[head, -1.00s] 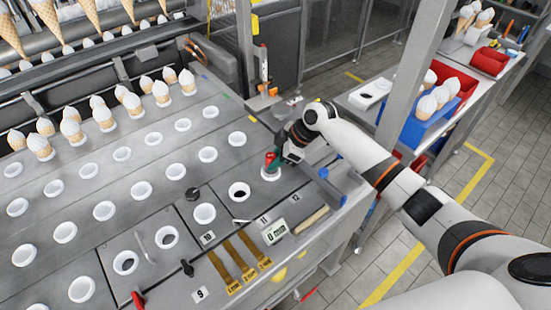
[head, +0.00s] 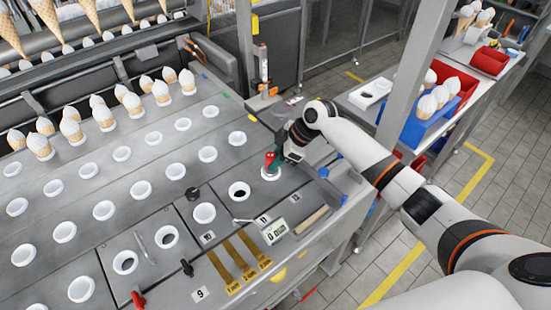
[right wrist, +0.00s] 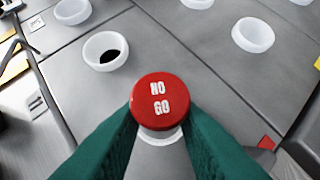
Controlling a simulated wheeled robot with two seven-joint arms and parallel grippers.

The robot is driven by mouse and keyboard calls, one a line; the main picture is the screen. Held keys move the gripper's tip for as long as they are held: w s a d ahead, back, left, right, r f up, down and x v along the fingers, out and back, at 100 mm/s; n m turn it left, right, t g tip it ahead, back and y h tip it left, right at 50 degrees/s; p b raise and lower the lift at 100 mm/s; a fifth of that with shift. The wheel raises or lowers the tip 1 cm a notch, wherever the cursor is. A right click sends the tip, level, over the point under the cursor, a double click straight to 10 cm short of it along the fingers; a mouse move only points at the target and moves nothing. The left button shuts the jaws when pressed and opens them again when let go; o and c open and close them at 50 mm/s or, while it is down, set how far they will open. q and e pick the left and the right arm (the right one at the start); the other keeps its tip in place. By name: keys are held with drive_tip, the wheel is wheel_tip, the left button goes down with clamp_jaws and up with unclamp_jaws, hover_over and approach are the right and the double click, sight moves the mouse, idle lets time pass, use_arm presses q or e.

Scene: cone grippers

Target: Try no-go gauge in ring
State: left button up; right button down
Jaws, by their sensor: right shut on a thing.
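The no-go gauge (right wrist: 160,100) has a round red cap lettered "NO GO". My right gripper (head: 276,156) is shut on it, with green fingers on both sides of the cap in the right wrist view. In the head view, the gauge is directly over a white ring (head: 271,174) in the grey plate, near its right end. In the right wrist view, a pale rim (right wrist: 161,138) shows just below the cap; the cap and fingers hide most of what is under it. I cannot tell whether the gauge tip is inside the ring. My left gripper is not in view.
Other white rings (head: 239,190) sit in rows across the plate. A small display (head: 275,231), brass strips (head: 240,262) and a wooden-looking bar (head: 312,219) lie at the front right. A blue bin (head: 425,122) with cones stands on the side table.

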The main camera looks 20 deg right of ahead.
drive_tip(key=shift+r+n+g+b, duration=0.2)
drive_tip(key=shift+n+g+b, duration=0.25)
drive_tip(key=shift+n, duration=0.15)
idle(0.8)
drive_tip(key=shift+r+p, duration=3.3)
drive_tip(key=shift+r, duration=0.75)
drive_tip(key=shift+f, duration=0.1)
